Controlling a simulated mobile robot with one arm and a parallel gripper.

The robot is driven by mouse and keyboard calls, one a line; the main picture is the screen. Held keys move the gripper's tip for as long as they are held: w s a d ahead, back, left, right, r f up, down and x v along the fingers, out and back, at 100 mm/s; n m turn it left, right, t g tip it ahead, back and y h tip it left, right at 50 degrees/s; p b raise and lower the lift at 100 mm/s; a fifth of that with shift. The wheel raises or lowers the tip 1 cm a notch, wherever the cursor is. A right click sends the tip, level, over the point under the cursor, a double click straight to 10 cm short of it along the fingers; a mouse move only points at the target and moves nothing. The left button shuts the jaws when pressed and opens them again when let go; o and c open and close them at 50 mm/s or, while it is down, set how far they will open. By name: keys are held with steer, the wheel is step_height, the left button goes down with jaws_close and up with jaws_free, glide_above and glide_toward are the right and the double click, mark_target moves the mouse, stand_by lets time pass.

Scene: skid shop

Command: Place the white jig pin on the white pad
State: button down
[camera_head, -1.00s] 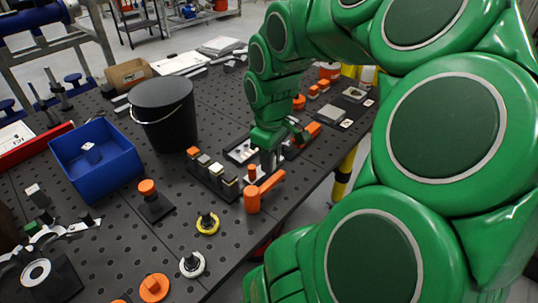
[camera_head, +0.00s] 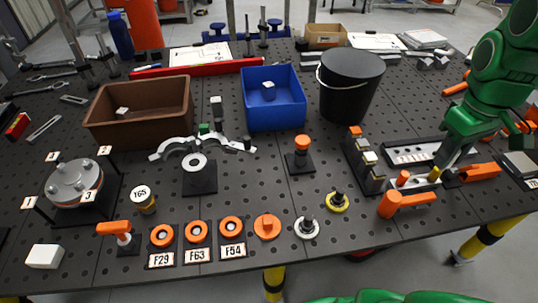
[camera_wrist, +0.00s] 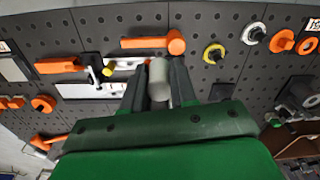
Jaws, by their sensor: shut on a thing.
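My gripper (camera_wrist: 158,85) is shut on a pale grey-white cylinder, which fits the white jig pin (camera_wrist: 158,78), upright between the fingers in the wrist view. In the head view my gripper (camera_head: 442,160) is at the right, by the black fixture with orange handles; the pin cannot be made out there. A round white ring-shaped pad (camera_head: 307,229) with a dark knob in its middle lies near the bench's front edge, left of my gripper. It also shows in the wrist view (camera_wrist: 254,33), at the upper right. I cannot tell for sure that it is the white pad named.
A yellow ring with a dark knob (camera_head: 337,202) and an orange disc (camera_head: 267,227) flank the white one. A block row (camera_head: 364,165), orange handle (camera_head: 405,200) and black bucket (camera_head: 350,85) stand nearby. A blue bin (camera_head: 274,98) and brown bin (camera_head: 137,113) are farther left.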

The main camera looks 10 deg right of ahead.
steer(key=w+a+n, duration=0.5)
steer(key=w+a, duration=1.1)
steer(key=a, duration=0.1)
steer(key=w+a+n, duration=0.2)
steer(key=a, duration=0.9)
steer(key=w+a+n, duration=0.2)
steer(key=a, duration=0.9)
steer(key=s+a+n, duration=0.2)
steer(key=s+a, duration=0.1)
steer(key=a, duration=0.8)
steer(key=s+a+n, duration=0.3)
steer(key=s+a, duration=0.1)
steer(key=a, duration=0.7)
steer(key=s+a+n, duration=0.4)
steer(key=s+a, duration=1.2)
steer(key=a, duration=0.1)
glide_above(42, 254)
step_height(42, 254, down, 14)
steer(key=shift+s+d+f, duration=0.1)
steer(key=shift+a+f, duration=0.25)
steer(key=shift+f, duration=1.6)
